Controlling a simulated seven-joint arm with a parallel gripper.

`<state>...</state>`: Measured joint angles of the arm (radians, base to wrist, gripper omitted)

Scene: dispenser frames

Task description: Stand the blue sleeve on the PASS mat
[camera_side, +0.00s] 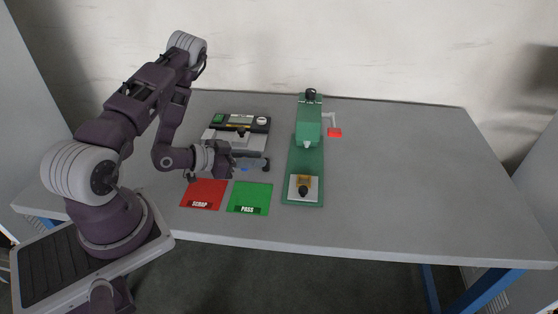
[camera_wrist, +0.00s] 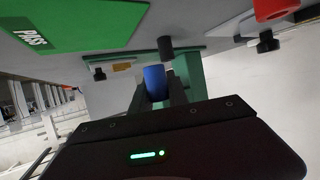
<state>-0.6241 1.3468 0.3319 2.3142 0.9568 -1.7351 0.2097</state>
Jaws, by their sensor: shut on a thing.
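The blue sleeve (camera_wrist: 154,82) is held between the fingers of my gripper (camera_wrist: 157,90) in the wrist view. My gripper is shut on it. In the side view my gripper (camera_side: 248,163) is in front of the grey measuring device, behind the mats; only a small bit of blue shows there. The green PASS mat (camera_side: 250,193) lies flat and looks empty, near the table's front edge. It also shows at the upper left of the wrist view (camera_wrist: 90,22). I cannot tell how high the sleeve is above the table.
The red SCRAP mat (camera_side: 204,190) lies left of the PASS mat. A measuring device (camera_side: 240,122) with a display stands behind my gripper. The right side of the table is clear.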

